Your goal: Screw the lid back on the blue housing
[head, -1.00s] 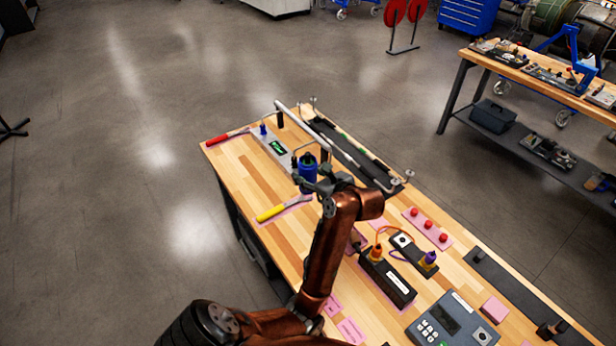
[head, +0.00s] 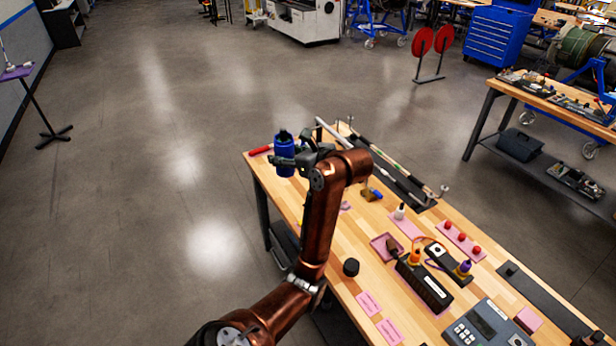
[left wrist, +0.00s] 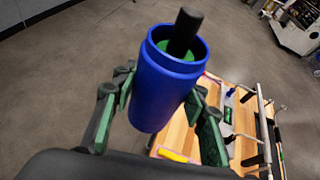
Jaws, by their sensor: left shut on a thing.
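The blue housing (head: 285,158) is a cylinder held up near the table's far left edge. In the left wrist view the blue housing (left wrist: 165,90) has an open top. Inside is something green, with a black rod standing up out of it. My left gripper (head: 300,160) is shut on the housing, with one finger on each side; the gripper (left wrist: 160,112) also shows so in the left wrist view. My right gripper is not in view.
The wooden table (head: 330,222) carries a black box with connectors (head: 423,286), a keypad device (head: 480,332), red knobs on a pink mat (head: 463,238) and a long dark tray (head: 400,182). A red-handled tool (head: 260,150) lies at the far left corner. Open floor lies left.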

